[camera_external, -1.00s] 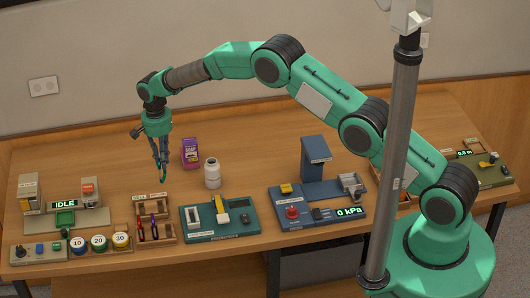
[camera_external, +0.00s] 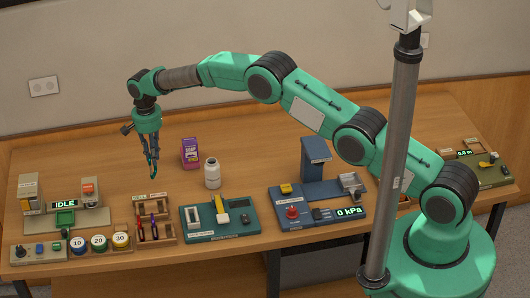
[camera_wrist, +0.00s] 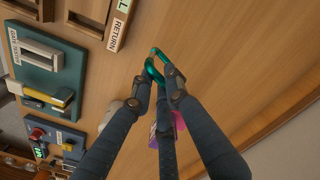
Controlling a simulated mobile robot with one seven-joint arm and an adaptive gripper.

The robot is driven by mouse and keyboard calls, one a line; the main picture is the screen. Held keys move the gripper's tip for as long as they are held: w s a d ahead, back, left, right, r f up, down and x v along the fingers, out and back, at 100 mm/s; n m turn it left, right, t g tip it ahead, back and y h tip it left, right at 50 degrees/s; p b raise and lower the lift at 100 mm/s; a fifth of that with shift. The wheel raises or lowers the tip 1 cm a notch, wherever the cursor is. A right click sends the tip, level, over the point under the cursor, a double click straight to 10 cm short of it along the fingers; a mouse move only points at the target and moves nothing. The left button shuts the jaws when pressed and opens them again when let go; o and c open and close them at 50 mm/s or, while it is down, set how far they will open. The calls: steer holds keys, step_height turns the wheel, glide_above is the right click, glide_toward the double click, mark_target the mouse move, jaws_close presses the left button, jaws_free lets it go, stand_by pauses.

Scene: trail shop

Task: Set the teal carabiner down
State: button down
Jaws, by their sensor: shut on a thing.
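The teal carabiner (camera_wrist: 155,66) is held at the fingertips of my gripper (camera_wrist: 160,85), seen in the wrist view. In the external view my gripper (camera_external: 151,165) points down above the back left of the table, behind the wooden tray, and the carabiner is a small teal shape at its tips (camera_external: 153,174). The gripper is shut on the carabiner, which hangs above the bare wood. How high it is above the table is hard to tell.
A wooden tray (camera_external: 168,235) with red and purple tools stands in front. A purple box (camera_external: 190,153) and a white bottle (camera_external: 212,173) stand to the right. A weighing station (camera_external: 93,218) reading IDLE is at the left. The back left of the table is clear.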

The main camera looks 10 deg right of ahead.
mark_target(157, 174)
steer(key=shift+f, duration=1.7)
steer(key=shift+f, duration=0.2)
steer(key=c, duration=1.7)
jaws_free()
steer(key=shift+r, duration=0.2)
step_height(157, 174, up, 12)
steer(key=shift+a, duration=0.15)
steer(key=shift+w+r, duration=0.1)
